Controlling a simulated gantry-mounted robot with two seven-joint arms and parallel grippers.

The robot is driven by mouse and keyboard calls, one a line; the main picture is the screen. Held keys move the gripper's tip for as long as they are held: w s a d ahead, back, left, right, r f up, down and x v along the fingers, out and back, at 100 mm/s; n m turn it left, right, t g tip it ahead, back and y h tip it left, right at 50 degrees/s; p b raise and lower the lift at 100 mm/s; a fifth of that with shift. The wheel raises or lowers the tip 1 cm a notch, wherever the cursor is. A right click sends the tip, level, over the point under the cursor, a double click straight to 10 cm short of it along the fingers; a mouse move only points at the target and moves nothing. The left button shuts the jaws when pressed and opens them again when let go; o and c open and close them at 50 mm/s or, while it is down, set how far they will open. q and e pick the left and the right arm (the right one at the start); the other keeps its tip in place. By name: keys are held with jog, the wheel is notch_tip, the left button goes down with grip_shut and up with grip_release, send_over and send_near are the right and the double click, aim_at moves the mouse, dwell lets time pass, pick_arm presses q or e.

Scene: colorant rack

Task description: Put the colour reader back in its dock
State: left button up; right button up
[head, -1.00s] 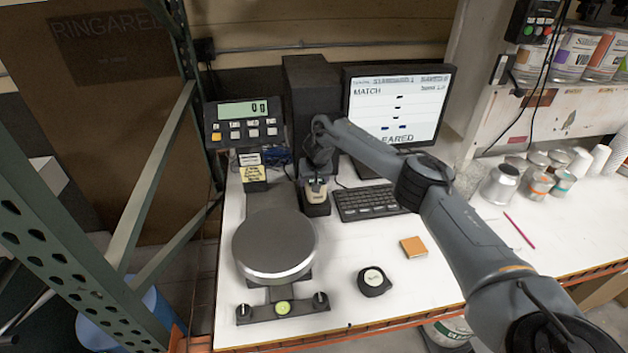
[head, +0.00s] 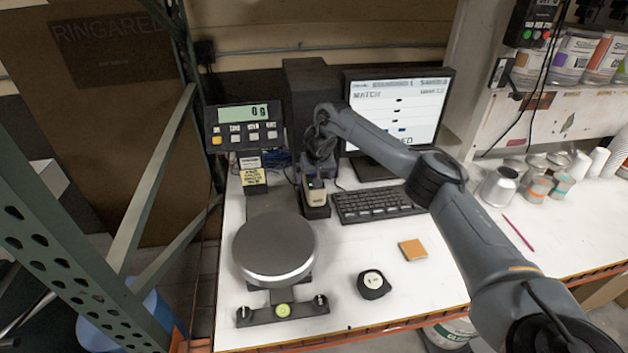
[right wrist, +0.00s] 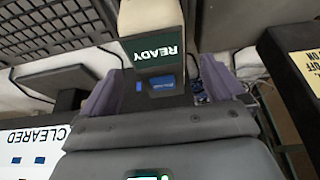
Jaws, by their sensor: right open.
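The colour reader (head: 315,194) is a small beige device with a dark screen. It stands upright in its dark dock (head: 316,211), left of the keyboard. In the right wrist view the reader (right wrist: 152,22) shows a lit screen with READY, upside down. My right gripper (head: 318,165) is just behind and above the reader. In the right wrist view its two fingers (right wrist: 160,92) are spread apart, one on each side of the reader's screen end, with visible gaps. The dock's inside is hidden by the reader. My left gripper is not in view.
The scale (head: 275,248) with its raised display (head: 244,125) stands close on the left. The keyboard (head: 375,204) and monitor (head: 395,115) are close on the right.

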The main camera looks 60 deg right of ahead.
jog(key=p+v, duration=0.2)
jog(key=v, duration=0.4)
jog(key=shift+r, duration=0.15)
jog(key=shift+s+a+r+p, duration=0.1)
jog(key=shift+r+p, duration=0.2)
jog(key=shift+p, duration=0.25)
